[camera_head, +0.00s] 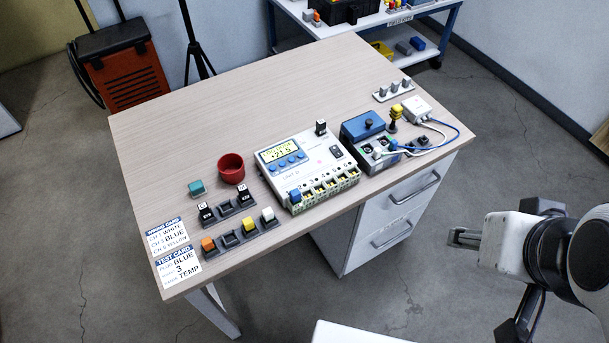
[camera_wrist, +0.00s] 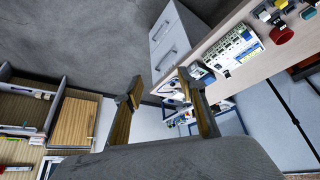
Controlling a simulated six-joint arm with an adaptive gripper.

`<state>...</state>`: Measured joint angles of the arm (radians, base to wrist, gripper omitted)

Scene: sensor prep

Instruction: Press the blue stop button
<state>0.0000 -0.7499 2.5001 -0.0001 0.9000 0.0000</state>
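A blue-topped box (camera_head: 364,126) stands on the table, right of the white meter, with a round dark blue knob (camera_head: 368,124) on top. I cannot tell for sure whether this knob is the stop button. The white meter (camera_head: 304,166) has a green display, a row of small blue buttons (camera_head: 283,168) and a blue plug (camera_head: 295,195) at its front left corner. My gripper (camera_head: 463,238) is off the table's right front side, apart from everything. In the wrist view my gripper (camera_wrist: 163,92) has its two fingers wide apart with nothing between them.
A red cup (camera_head: 231,168), racks of coloured plugs (camera_head: 241,238) and printed cards (camera_head: 174,257) lie on the table's left part. A white module (camera_head: 416,109) with cables sits right of the blue box. The table's back left (camera_head: 190,115) is clear. White drawers (camera_head: 391,218) stand below.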

